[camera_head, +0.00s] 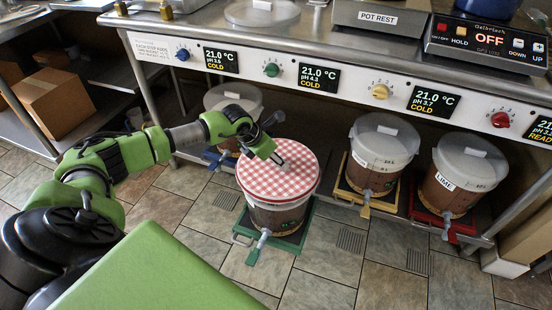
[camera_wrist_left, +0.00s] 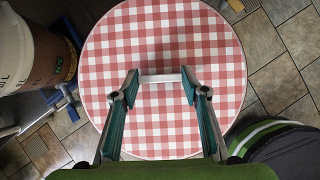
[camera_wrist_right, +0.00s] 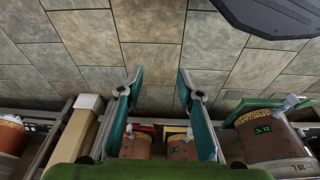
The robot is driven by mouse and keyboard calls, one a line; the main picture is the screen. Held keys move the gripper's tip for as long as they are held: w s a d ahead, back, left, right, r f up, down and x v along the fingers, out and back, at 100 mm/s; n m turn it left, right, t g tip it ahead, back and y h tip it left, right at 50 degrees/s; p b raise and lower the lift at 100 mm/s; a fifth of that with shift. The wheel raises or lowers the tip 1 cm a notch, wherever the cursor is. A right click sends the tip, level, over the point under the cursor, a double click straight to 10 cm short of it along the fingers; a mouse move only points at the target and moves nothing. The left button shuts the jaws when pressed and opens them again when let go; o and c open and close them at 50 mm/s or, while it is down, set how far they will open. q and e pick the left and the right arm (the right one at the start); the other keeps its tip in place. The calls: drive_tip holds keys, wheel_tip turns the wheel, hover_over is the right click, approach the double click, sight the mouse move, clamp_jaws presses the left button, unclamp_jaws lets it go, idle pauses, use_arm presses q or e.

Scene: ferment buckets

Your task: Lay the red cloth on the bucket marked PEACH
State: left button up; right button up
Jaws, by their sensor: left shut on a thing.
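The round red-and-white checked cloth (camera_head: 279,172) lies flat over the top of the bucket (camera_head: 276,217) on the green pull-out tray. My left gripper (camera_head: 277,158) is over the cloth, shut on the pale bar at its middle. In the left wrist view the bar (camera_wrist_left: 160,78) spans between the fingertips (camera_wrist_left: 159,88) against the cloth (camera_wrist_left: 165,125). I cannot read a PEACH label on any bucket; the covered bucket's label is not visible. My right gripper (camera_wrist_right: 158,82) is open and empty, its fingers apart above the floor.
A lidded bucket (camera_head: 233,98) stands behind on a blue tray. Another (camera_head: 380,155) is on a yellow tray, and one marked LIME (camera_head: 461,178) on a red tray. The steel bench (camera_head: 330,40) overhangs them. Tiled floor (camera_head: 320,260) in front is clear.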

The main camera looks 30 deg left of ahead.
use_arm(q)
drive_tip(key=shift+f, duration=0.25)
use_arm(e)
drive_tip(key=shift+s+r, duration=0.2)
drive_tip(key=shift+r, duration=0.3)
drive_tip(key=shift+s+r, duration=0.1)
drive_tip(key=shift+r, duration=0.1)
use_arm(q)
drive_tip(key=shift+f, duration=0.1)
use_arm(e)
drive_tip(key=shift+d+r, duration=0.1)
idle(0.3)
use_arm(q)
drive_tip(key=shift+b, duration=0.3)
use_arm(e)
drive_tip(key=shift+w+r, duration=0.1)
drive_tip(key=shift+w, duration=0.1)
use_arm(q)
drive_tip(key=shift+f, duration=0.15)
use_arm(e)
drive_tip(key=shift+w+r, duration=0.1)
drive_tip(key=shift+r, duration=0.35)
drive_tip(key=shift+s+f, duration=0.35)
drive_tip(key=shift+s, duration=0.05)
use_arm(q)
drive_tip(key=shift+f, duration=0.1)
use_arm(e)
drive_tip(key=shift+w+r, duration=0.15)
